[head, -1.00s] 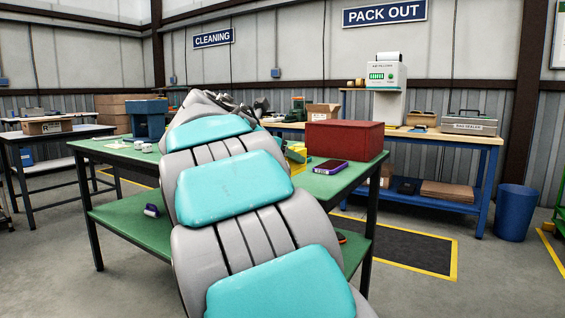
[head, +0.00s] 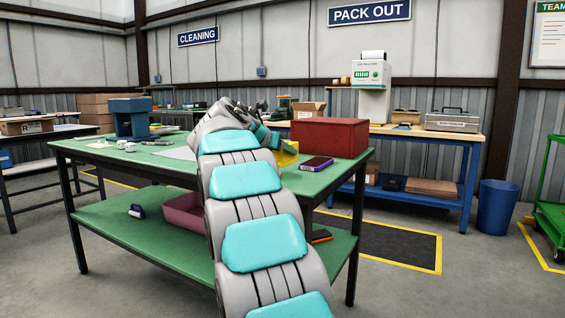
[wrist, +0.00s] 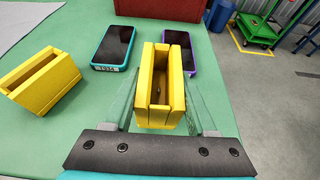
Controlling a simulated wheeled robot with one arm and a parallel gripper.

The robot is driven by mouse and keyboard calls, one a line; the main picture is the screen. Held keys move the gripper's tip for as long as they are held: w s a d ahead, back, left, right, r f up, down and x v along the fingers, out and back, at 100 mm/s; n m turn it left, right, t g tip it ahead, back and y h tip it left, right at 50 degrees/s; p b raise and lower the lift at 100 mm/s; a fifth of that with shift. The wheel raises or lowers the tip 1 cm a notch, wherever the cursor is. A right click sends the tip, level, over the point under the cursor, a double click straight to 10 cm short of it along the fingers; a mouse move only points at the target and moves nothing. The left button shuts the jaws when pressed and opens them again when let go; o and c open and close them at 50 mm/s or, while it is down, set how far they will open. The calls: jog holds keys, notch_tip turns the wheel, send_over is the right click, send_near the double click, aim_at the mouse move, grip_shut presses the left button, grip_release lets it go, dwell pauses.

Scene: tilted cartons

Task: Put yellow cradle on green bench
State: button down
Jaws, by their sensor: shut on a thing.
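A yellow cradle (wrist: 149,92), an open slotted block, stands between the two clear fingers of my gripper (wrist: 162,98) in the wrist view. My gripper is shut on it. The cradle is over the green bench (wrist: 70,138); I cannot tell whether its base touches the top. A second yellow cradle (wrist: 42,82) sits tilted on the bench to the left. In the head view the green bench (head: 85,150) spans the middle, and a yellow cradle (head: 288,157) shows partly behind my arm; which one it is I cannot tell. My arm hides part of the bench top.
A teal phone (wrist: 113,46) and a purple phone (wrist: 180,50) lie beyond the held cradle. A red box (head: 328,138) stands at the bench's right end, a blue stand (head: 131,116) at its left. A pink tray (head: 184,212) is on the lower shelf.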

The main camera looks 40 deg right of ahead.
aim_at(282, 161)
notch_tip(282, 161, down, 3)
jog(key=shift+f+b, duration=0.15)
jog(key=shift+b, duration=0.4)
jog(key=shift+c, duration=1)
grip_release()
jog(key=shift+f, duration=0.1)
jog(key=p+v, duration=0.1)
jog(key=v, duration=1.1)
jog(key=shift+s+a, duration=0.1)
